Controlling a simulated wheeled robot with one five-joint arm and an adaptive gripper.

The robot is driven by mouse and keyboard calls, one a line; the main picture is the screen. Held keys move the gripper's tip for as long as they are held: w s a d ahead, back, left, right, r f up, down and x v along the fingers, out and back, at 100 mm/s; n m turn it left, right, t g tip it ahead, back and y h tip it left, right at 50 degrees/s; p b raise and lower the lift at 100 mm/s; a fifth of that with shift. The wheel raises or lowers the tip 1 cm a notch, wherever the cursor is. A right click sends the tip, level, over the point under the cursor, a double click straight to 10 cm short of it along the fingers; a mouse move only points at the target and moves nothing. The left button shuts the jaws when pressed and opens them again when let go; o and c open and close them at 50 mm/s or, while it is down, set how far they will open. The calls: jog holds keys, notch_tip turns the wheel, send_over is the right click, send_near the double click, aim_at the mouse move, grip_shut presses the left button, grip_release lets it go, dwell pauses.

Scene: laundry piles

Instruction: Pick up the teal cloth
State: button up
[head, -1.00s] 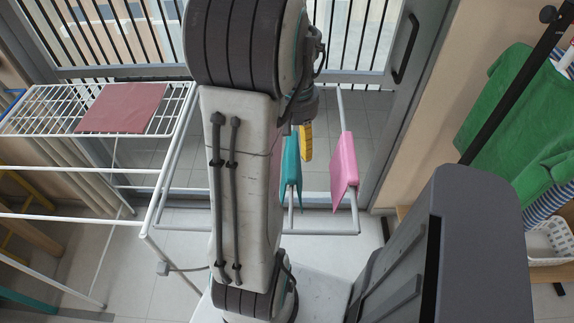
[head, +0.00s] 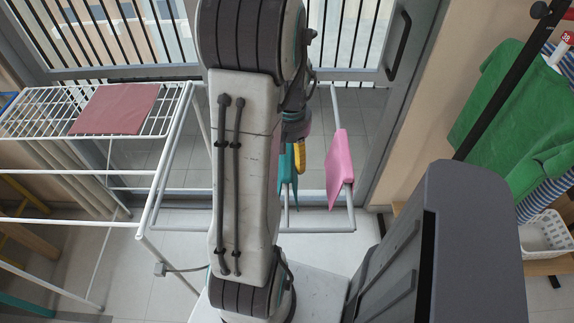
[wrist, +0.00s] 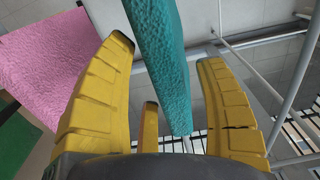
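The teal cloth (head: 287,168) hangs over a rail of the white drying rack, partly hidden behind my arm in the head view. In the wrist view the teal cloth (wrist: 166,62) runs down between the yellow fingers of my gripper (wrist: 165,55). The fingers are spread apart, with visible gaps on both sides of the cloth. My gripper (head: 299,155) shows only in part in the head view, beside the cloth. I cannot tell whether any finger touches it.
A pink cloth (head: 339,168) hangs close to the right on the same rack (head: 352,215); it also shows in the wrist view (wrist: 55,65). A dark red cloth (head: 115,109) lies on the rack's left wing. A green garment (head: 515,120) hangs at the right.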

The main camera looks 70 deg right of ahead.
jog(key=c, duration=1.2)
jog(key=shift+r, duration=0.1)
